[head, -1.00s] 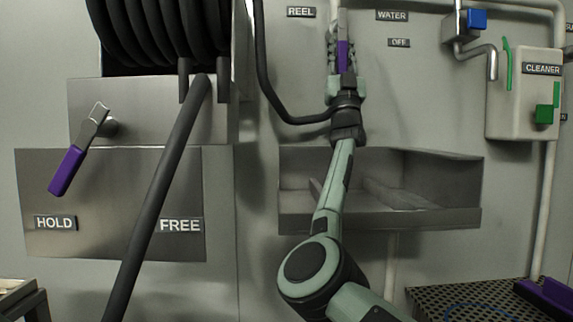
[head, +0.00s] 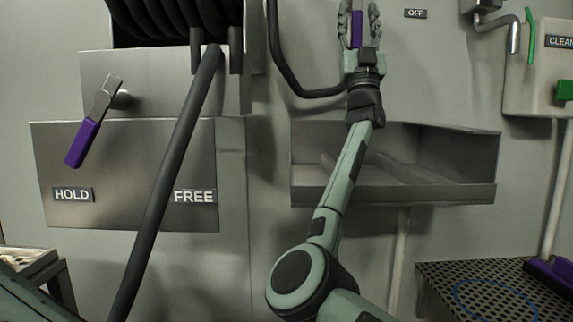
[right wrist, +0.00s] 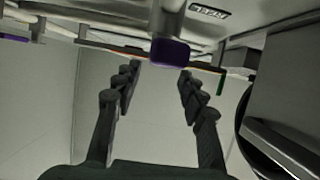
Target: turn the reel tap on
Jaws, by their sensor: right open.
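The reel tap's purple-tipped lever (head: 356,28) shows at the top of the head view, in line with my right gripper's fingers. In the right wrist view, the purple end (right wrist: 170,52) hangs from a grey stem at the top middle, near the fingertips. My right gripper (head: 360,12) is raised in front of the wall, with its fingers pointing up. Its fingers are spread and empty in the right wrist view (right wrist: 159,72); contact with the lever cannot be told. An upside-down REEL label (right wrist: 209,11) is beside the tap. My left gripper is out of view.
A black hose (head: 290,75) curves beside the right gripper. The hose reel (head: 175,22) and a purple brake lever (head: 84,140) are at left, above HOLD and FREE labels. A metal wall trough (head: 395,190) lies below the gripper. A cleaner box (head: 540,85) is at right.

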